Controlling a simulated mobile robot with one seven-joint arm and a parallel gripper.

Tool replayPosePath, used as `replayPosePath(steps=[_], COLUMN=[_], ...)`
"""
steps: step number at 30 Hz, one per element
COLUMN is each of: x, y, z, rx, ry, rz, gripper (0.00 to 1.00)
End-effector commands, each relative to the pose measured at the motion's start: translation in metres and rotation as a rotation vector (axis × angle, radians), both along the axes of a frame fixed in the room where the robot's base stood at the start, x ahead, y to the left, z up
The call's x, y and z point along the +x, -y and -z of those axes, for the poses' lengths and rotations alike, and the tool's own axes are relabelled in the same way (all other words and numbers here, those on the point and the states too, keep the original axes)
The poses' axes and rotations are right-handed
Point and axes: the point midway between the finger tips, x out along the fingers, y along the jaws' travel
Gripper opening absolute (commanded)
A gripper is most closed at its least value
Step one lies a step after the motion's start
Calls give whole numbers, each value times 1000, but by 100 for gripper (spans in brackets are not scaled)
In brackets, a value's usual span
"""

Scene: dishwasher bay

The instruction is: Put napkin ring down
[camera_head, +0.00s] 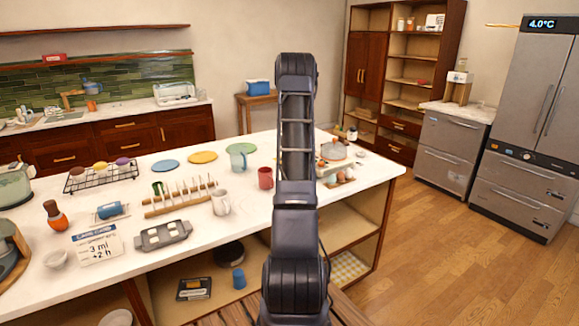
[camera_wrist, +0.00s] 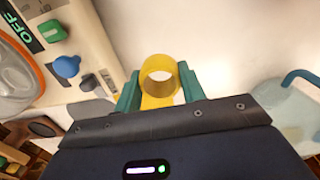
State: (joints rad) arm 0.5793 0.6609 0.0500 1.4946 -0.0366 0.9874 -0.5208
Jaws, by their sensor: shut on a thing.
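The yellow napkin ring (camera_wrist: 158,102) is held between the green fingertips of my gripper (camera_wrist: 158,90) in the wrist view. Its round opening faces the camera. Pale surface shows beyond it; I cannot tell how far the ring is from that surface. In the head view my arm stands upright in front of the white island counter (camera_head: 120,190), and it hides the gripper and the ring.
In the wrist view, a panel marked OFF with green and blue knobs (camera_wrist: 67,66) is at left and a teal vessel (camera_wrist: 290,110) at right. In the head view, a red mug (camera_head: 265,178), white mug (camera_head: 221,203), teal pitcher (camera_head: 240,156) and wooden rack (camera_head: 180,198) stand left of my arm.

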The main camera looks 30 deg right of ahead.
Motion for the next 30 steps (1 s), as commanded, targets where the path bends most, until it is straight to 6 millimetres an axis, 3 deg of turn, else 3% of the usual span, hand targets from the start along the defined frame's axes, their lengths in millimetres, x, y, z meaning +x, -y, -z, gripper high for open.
replayPosePath(steps=[8, 17, 29, 30], x=[0, 0, 0, 0], y=[0, 0, 0, 0], z=[18, 54, 59, 59], rx=[0, 0, 0, 0], ry=[0, 0, 0, 1], rz=[0, 0, 0, 0], gripper=[19, 19, 19, 44])
